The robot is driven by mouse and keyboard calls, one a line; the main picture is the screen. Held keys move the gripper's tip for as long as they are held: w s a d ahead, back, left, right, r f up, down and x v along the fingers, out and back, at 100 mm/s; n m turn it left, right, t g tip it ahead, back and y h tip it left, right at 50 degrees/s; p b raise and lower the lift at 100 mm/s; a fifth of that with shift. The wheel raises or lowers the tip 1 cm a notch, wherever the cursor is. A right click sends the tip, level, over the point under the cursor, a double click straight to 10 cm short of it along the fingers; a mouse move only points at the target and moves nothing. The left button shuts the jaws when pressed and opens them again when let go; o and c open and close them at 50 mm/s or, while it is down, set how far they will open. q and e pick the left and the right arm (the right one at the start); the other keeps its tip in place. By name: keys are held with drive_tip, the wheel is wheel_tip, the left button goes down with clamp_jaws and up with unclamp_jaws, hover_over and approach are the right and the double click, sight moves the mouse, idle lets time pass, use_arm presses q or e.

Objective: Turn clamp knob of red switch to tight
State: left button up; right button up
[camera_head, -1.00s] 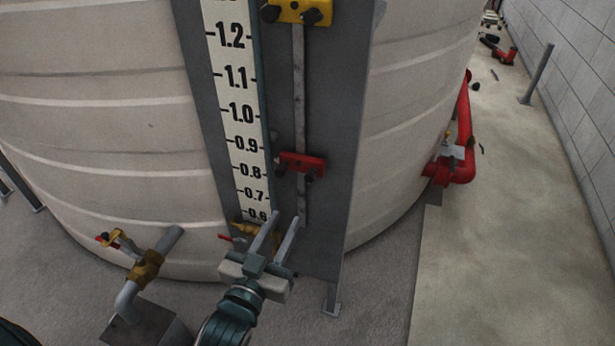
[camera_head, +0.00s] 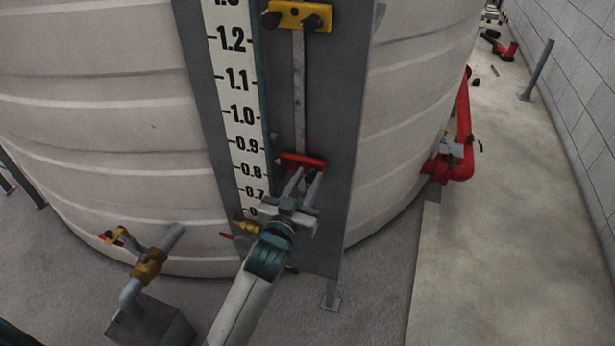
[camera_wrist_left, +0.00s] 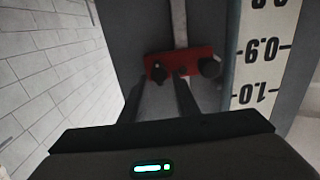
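The red switch (camera_head: 303,161) is a small red bar with black knobs, on a vertical metal strip beside the tank's scale. My left gripper (camera_head: 308,174) reaches it from below, open, its two fingers pointing up at the switch and partly hiding the knobs. In the left wrist view, upside down, the red switch (camera_wrist_left: 187,60) shows a black knob (camera_wrist_left: 158,74) between the fingertips of my left gripper (camera_wrist_left: 160,80). Another black knob (camera_wrist_left: 209,67) sits outside the fingers. I cannot tell whether the fingers touch the knob. My right gripper is out of view.
A yellow switch (camera_head: 297,16) with black knobs sits higher on the same strip. The white scale (camera_head: 240,110) runs just left of it. A brass valve with pipe (camera_head: 150,266) stands lower left. Red pipe (camera_head: 463,150) and open floor lie to the right.

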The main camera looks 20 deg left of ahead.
use_arm(q)
drive_tip(key=shift+w, duration=0.3)
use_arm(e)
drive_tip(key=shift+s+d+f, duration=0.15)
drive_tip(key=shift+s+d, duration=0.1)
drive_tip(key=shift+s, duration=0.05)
use_arm(q)
drive_tip(key=shift+c, duration=0.7)
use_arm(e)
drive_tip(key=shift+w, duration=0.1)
use_arm(q)
drive_tip(key=c, duration=0.5)
clamp_jaws()
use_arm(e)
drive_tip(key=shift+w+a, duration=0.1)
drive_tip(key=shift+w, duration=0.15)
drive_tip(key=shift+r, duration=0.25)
